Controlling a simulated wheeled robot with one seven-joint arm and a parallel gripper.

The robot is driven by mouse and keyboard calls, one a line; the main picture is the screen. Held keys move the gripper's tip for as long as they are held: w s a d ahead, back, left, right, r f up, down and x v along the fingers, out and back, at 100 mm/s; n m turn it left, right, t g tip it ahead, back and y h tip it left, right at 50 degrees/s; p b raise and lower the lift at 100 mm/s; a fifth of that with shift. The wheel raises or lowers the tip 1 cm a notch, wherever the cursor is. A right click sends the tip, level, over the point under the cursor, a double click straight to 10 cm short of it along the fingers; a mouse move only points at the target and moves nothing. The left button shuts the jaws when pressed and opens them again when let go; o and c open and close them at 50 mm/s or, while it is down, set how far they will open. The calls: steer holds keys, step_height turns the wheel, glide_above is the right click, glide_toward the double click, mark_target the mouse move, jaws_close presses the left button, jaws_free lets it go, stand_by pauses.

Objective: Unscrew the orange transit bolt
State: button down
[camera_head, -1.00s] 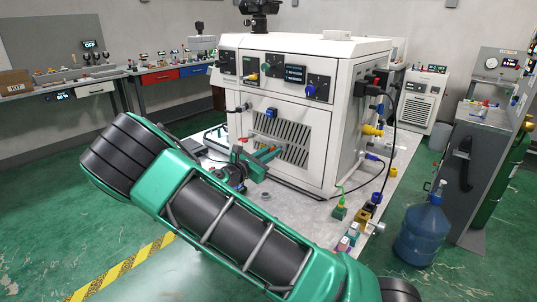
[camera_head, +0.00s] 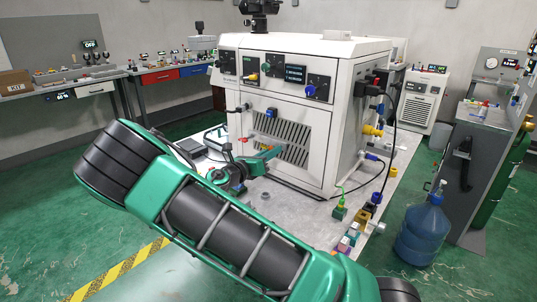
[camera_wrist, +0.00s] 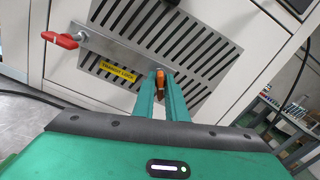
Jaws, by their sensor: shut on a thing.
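The orange transit bolt (camera_wrist: 160,80) is between the fingertips of my gripper (camera_wrist: 160,88) in the wrist view. The teal fingers are shut on it, in front of the slotted grille. A grey metal bar (camera_wrist: 98,44) crosses the grille at a slant, and a yellow TRANSIT LOCK label (camera_wrist: 117,72) is just left of the bolt. The fingers hide part of the bolt, and I cannot tell whether it is still seated. In the head view my gripper (camera_head: 268,156) reaches the front of the white machine (camera_head: 318,135), low at the grille; the bolt is not clear there.
A red handle (camera_wrist: 60,40) sticks out at the bar's left end. The machine stands on a light platform (camera_head: 290,208) with small coloured parts at its right front. A blue water jug (camera_head: 421,235) stands on the floor at the right. Benches line the back left.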

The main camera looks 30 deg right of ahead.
steer(key=shift+f, duration=0.1)
steer(key=n, duration=0.5)
steer(key=shift+s, duration=0.1)
stand_by(0.3)
steer(key=c, duration=1.7)
jaws_free()
steer(key=shift+v, duration=2)
